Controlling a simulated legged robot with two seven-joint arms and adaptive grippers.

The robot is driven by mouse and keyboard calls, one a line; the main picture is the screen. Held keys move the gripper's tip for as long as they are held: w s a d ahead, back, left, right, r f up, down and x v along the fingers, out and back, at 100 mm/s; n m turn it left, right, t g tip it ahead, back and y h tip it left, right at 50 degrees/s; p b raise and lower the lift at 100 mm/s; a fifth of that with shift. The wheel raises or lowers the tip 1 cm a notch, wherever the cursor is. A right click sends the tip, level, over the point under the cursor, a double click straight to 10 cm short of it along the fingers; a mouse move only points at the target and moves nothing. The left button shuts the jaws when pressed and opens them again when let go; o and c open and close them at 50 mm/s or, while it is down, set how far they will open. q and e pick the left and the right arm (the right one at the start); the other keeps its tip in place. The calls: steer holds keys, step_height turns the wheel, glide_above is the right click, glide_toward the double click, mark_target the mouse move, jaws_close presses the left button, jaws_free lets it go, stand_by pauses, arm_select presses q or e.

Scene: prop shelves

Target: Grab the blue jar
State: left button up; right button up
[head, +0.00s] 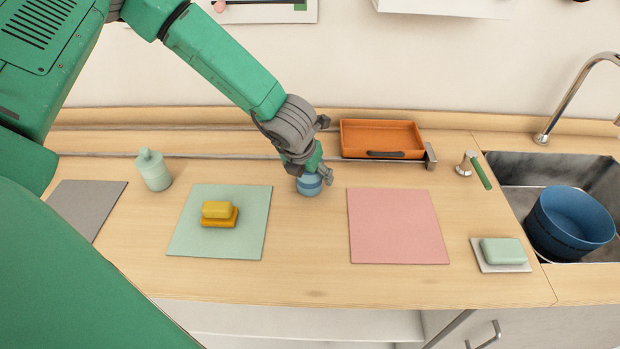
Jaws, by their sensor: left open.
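The blue jar (309,186) stands on the wooden counter between the green mat and the pink mat. It is small and round, and its upper part is partly hidden by my gripper. My left gripper (314,174) reaches down from the upper left and is right over the jar, with its fingers apart around the jar's top. I cannot tell whether the fingers touch it. My right gripper does not show.
A pink mat (397,250) lies empty at right. An orange tray (381,136) stands behind. A pale green bottle (154,172) stands left. A sink (520,172) at far right holds a blue pot (566,226).

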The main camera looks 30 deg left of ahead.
arm_select(q)
steer(key=c, duration=1.4)
steer(key=shift+r, duration=0.1)
